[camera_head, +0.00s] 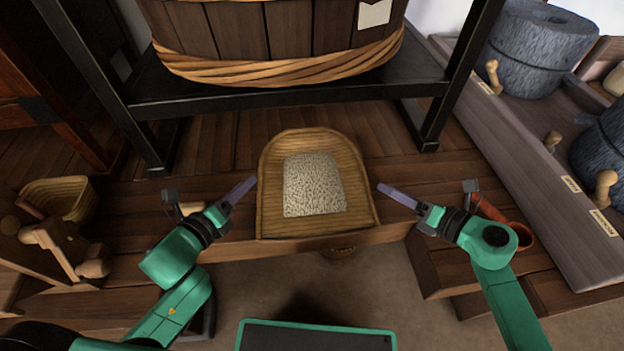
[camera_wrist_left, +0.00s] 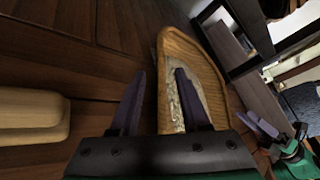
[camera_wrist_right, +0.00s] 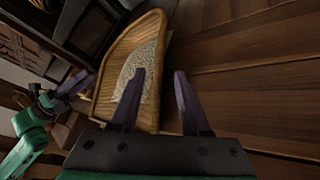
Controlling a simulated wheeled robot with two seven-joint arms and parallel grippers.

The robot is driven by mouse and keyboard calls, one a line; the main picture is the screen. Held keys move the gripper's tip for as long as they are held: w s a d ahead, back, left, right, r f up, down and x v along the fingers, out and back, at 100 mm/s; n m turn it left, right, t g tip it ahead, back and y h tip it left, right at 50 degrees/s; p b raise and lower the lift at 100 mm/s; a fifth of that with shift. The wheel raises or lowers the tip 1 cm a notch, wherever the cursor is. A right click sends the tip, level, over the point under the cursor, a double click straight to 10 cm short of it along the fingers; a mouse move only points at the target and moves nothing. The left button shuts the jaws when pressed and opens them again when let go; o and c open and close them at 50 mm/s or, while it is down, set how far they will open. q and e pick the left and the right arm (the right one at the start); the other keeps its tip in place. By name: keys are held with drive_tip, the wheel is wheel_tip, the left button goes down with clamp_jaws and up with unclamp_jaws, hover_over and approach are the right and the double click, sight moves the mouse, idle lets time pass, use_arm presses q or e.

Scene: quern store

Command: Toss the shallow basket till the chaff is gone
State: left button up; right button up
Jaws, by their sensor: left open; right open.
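The shallow basket (camera_head: 268,190) is a woven tray with a rounded back. In the left wrist view the basket (camera_wrist_left: 172,50) rises between and beyond the fingers. In the right wrist view the basket (camera_wrist_right: 152,28) lies beyond and left of the fingers. Neither gripper is closed on the rim.
A black metal stand (camera_head: 290,95) with a big wooden tub (camera_head: 285,30) stands behind the basket. Stone querns (camera_head: 535,50) sit on a bench at right. A small basket (camera_head: 62,196) and wooden pieces lie at left. A reddish-brown object (camera_head: 500,222) is beside my right gripper.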

sight(261, 166)
use_arm(q)
drive_tip(key=x, duration=0.9)
use_arm(e)
drive_tip(key=x, duration=0.9)
use_arm(q)
clamp_jaws()
use_arm(e)
clamp_jaws()
drive_tip(key=shift+d, duration=0.1)
